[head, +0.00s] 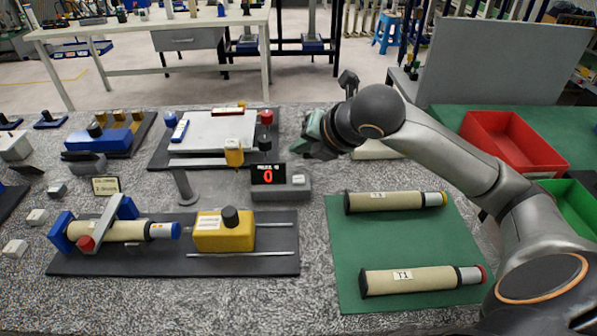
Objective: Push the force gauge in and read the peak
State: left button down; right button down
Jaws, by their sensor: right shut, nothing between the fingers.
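A yellow block with a black knob (225,232), which looks like the force gauge, sits on two rails of a dark base plate (140,262). To its left, a beige tube with a blue end (120,231) lies in a blue-ended holder under a grey clamp bar with a red knob. A small gap separates the tube's blue end from the yellow block. Behind the block, a black display (268,174) shows a red 0. My right gripper (312,146) is shut and empty, above and behind the display's right side, away from the yellow block. My left gripper is out of view.
Two beige tubes, the back one (392,202) and one marked T1 (412,280), lie on a green mat (345,240). A red bin (512,137) and a green bin (577,207) stand at right. Behind the rails is a grey plate fixture (215,133).

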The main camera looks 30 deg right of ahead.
aim_at(229, 229)
jog(key=k+l, duration=0.1)
jog(key=k, duration=0.9)
